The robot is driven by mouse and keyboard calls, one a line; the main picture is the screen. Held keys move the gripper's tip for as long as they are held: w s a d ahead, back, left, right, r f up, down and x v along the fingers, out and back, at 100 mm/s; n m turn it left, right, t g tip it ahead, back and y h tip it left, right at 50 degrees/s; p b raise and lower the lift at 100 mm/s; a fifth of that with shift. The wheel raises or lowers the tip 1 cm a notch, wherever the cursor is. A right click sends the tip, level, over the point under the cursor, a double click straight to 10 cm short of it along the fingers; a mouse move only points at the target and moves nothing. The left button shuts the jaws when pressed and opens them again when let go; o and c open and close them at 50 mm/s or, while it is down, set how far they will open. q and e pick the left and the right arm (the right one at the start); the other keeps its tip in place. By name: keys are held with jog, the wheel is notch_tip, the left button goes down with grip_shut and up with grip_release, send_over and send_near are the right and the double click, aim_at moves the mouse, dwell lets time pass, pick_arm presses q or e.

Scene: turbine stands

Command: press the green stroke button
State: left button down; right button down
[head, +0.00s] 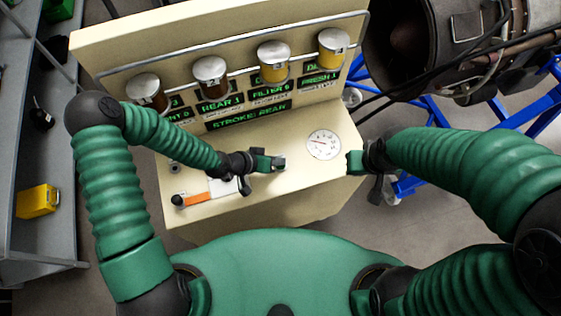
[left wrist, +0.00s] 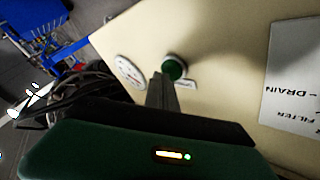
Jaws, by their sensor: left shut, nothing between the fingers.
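The green stroke button (left wrist: 173,69) is a round green cap on the cream panel, seen in the left wrist view. In the head view I cannot make it out apart from my gripper. My left gripper (head: 278,162) is shut and empty, low over the panel top, left of the round gauge (head: 324,145). In the left wrist view its closed fingers (left wrist: 163,90) end at the button's edge; I cannot tell whether they touch it. The display (head: 248,117) reads "STROKE: REAR". My right gripper (head: 355,162) is at the panel's right edge; its jaw state is unclear.
Several capped jars (head: 274,62) line the console's back panel. An orange lever (head: 196,199) with a black knob and a white label lie left of my gripper. A turbine (head: 450,40) on a blue stand is at right, a shelf with a yellow box (head: 38,201) at left.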

pick_arm(q)
jog(key=shift+r+p, duration=0.35)
jog(key=shift+r, duration=0.35)
notch_tip(320, 180, up, 5)
jog(key=p, duration=0.4)
dwell(0.3)
